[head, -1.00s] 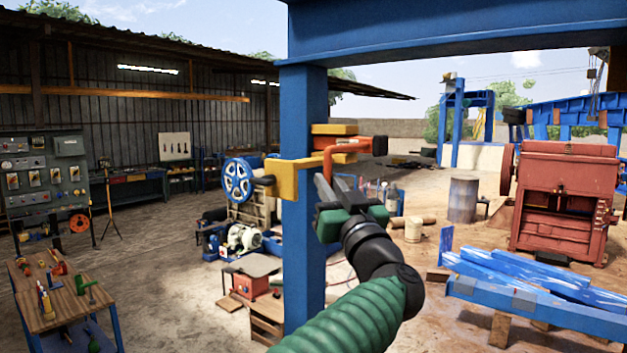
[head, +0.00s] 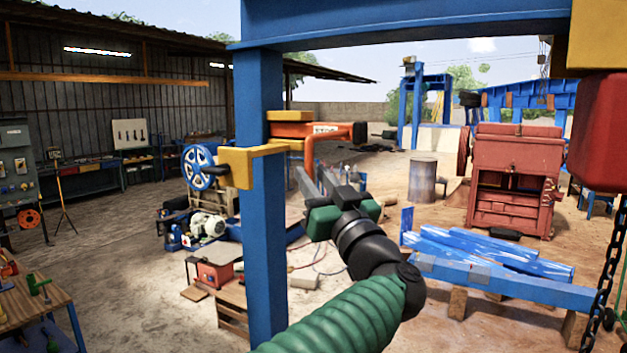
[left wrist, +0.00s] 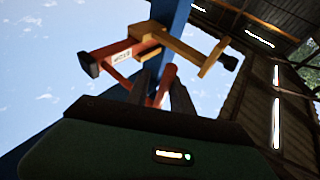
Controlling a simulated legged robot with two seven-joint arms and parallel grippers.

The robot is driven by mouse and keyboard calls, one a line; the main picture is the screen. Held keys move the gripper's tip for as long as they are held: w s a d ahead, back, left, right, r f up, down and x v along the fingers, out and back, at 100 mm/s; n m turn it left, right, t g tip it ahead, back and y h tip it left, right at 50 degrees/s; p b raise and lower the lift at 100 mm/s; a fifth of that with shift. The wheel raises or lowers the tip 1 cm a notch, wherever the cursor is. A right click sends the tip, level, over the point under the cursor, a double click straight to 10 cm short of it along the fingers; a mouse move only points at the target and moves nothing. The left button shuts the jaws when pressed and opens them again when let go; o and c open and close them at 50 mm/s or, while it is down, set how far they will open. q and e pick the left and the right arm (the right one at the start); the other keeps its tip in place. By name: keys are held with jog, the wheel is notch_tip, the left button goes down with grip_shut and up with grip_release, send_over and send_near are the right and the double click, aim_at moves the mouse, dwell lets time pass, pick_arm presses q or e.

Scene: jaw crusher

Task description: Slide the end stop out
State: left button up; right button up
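The orange end stop (head: 335,131), lettered "STOP" and with a dark end cap, sits at a yellow bracket (head: 236,165) on the blue post (head: 262,240). Its bent orange handle hangs down beside the post. The end stop also shows in the left wrist view (left wrist: 120,52), with the handle running down between the finger lines. My left gripper (head: 311,174) is at the handle's lower end, fingers apart and pointing up toward it. In the left wrist view its fingers (left wrist: 160,84) flank the handle; I see no clear contact. My right gripper is out of view.
A blue beam (head: 410,22) crosses overhead from the post. A red hoist block (head: 600,130) and a black chain (head: 610,270) hang close at the right. A wooden table with tools (head: 40,300) stands at lower left. A red crusher (head: 513,170) stands farther back.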

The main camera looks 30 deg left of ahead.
pick_arm(q)
jog(key=shift+s+r, duration=0.1)
jog(key=shift+d, duration=0.1)
dwell(0.4)
jog(key=b+v, duration=0.8)
jog(key=v, duration=0.8)
jog(key=shift+d+f, duration=0.3)
jog(key=shift+s+a, duration=0.1)
jog(key=shift+a, duration=0.1)
